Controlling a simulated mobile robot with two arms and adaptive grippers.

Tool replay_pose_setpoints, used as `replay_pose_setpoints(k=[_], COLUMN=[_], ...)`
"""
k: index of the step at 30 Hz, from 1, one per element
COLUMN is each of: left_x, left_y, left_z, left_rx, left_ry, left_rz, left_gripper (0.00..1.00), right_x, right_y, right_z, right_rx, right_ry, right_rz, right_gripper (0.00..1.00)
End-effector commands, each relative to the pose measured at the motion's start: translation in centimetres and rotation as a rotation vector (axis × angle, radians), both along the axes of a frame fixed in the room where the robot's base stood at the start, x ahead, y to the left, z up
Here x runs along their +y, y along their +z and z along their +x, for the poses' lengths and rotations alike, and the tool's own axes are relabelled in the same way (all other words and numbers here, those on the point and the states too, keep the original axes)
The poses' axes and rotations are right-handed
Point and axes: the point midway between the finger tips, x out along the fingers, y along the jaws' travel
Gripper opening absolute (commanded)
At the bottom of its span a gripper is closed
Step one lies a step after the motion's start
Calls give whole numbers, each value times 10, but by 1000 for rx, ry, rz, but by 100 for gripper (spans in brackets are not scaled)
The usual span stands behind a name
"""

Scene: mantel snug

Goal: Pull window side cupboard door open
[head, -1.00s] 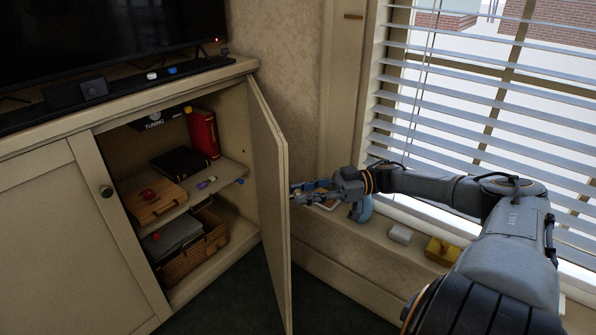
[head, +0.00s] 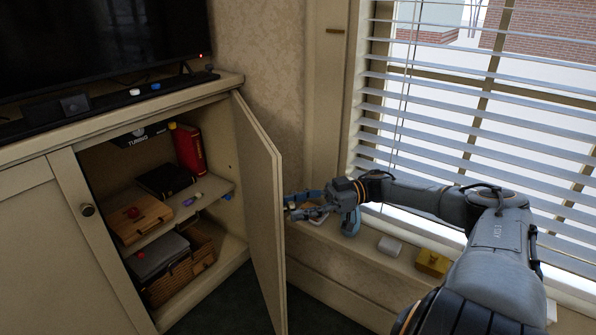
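The window-side cupboard door (head: 262,205) is cream and stands wide open, hinged at the cabinet's right edge. It sticks out towards me, with its inner face showing. My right gripper (head: 290,206) is on the window side of the door, with its fingertips close by the door's free edge. The door's outer face and any knob on it are mostly hidden, so I cannot tell whether the fingers grip something. My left gripper is not in view.
The other door (head: 55,250) is shut. A white cylinder (head: 389,246) and a yellow block (head: 433,263) sit on the window sill.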

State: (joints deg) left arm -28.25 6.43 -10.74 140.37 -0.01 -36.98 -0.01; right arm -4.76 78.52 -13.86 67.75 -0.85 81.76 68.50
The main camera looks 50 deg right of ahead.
Motion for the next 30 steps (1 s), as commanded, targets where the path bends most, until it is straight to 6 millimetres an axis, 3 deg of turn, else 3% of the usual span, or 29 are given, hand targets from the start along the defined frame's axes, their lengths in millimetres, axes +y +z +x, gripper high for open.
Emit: replay_pose_setpoints(k=[11, 30], left_x=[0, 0], left_y=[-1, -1], left_z=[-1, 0], left_rx=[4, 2], left_ry=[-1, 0], left_rz=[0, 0], left_gripper=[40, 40], right_x=[-1, 0], right_y=[6, 82], right_z=[0, 1], right_rx=[-3, -3], right_ry=[-1, 0], right_rz=[-3, -3], right_gripper=[51, 51])
